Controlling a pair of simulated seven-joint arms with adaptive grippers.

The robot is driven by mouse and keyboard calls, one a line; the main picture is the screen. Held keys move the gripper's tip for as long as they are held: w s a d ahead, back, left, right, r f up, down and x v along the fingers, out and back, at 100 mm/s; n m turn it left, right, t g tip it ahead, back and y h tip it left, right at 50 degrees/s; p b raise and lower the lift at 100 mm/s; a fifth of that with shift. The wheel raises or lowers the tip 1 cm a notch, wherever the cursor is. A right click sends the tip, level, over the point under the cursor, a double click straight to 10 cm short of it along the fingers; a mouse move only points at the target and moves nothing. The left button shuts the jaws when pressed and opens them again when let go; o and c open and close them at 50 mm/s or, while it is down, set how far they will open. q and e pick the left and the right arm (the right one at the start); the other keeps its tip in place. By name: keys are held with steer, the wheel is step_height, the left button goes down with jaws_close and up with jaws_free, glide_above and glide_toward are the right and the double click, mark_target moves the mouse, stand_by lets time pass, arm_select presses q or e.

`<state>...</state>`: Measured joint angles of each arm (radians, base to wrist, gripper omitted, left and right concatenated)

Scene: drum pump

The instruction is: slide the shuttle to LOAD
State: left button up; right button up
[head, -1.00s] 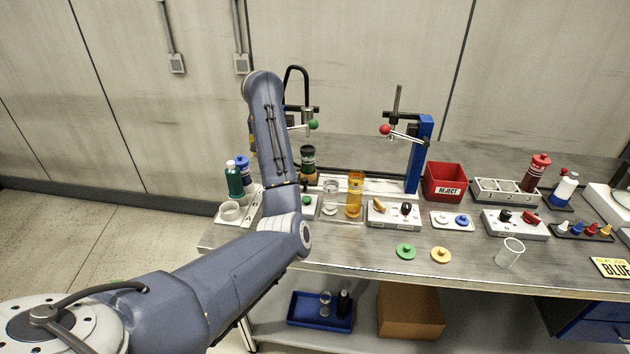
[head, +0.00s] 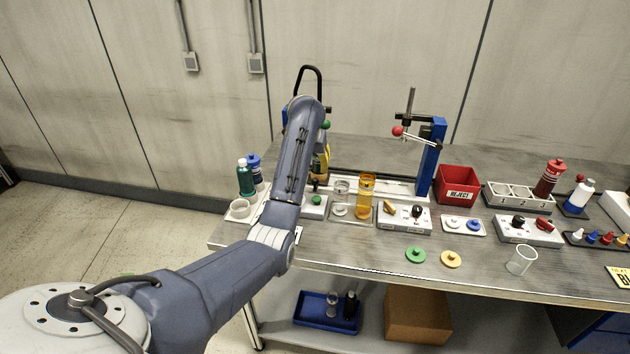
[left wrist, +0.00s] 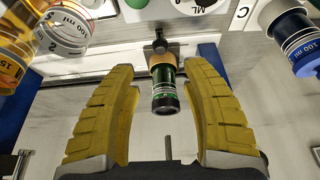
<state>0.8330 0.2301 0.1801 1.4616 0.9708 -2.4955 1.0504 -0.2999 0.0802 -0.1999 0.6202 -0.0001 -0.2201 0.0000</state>
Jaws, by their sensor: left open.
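My left gripper (left wrist: 160,78) is open, its two yellow fingers on either side of a dark green bottle (left wrist: 166,96) in a tan holder (left wrist: 162,66). The holder, with a small black knob (left wrist: 160,46) beside it, seems to be the shuttle; a clear gap shows between it and each finger. In the head view the gripper (head: 320,165) is mostly behind my left arm, which hides the shuttle. A pale rail (head: 400,186) runs along the back of the bench to the blue post. I cannot read a LOAD mark. My right gripper is out of view.
Green (head: 245,180) and blue-capped (head: 255,170) bottles stand left. A blue post (head: 432,158) with a red-knobbed lever (head: 398,131) and a red REJECT bin (head: 458,184) are farther right.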

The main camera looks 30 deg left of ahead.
mark_target(315, 179)
arm_select(q)
steer(key=x, duration=0.9)
steer(key=shift+w+a+f, duration=0.1)
steer(key=shift+w+f, duration=0.05)
steer(key=shift+f, duration=0.2)
steer(key=shift+o, duration=0.2)
steer(key=c, duration=1.1)
jaws_close()
steer(key=shift+r, duration=0.2)
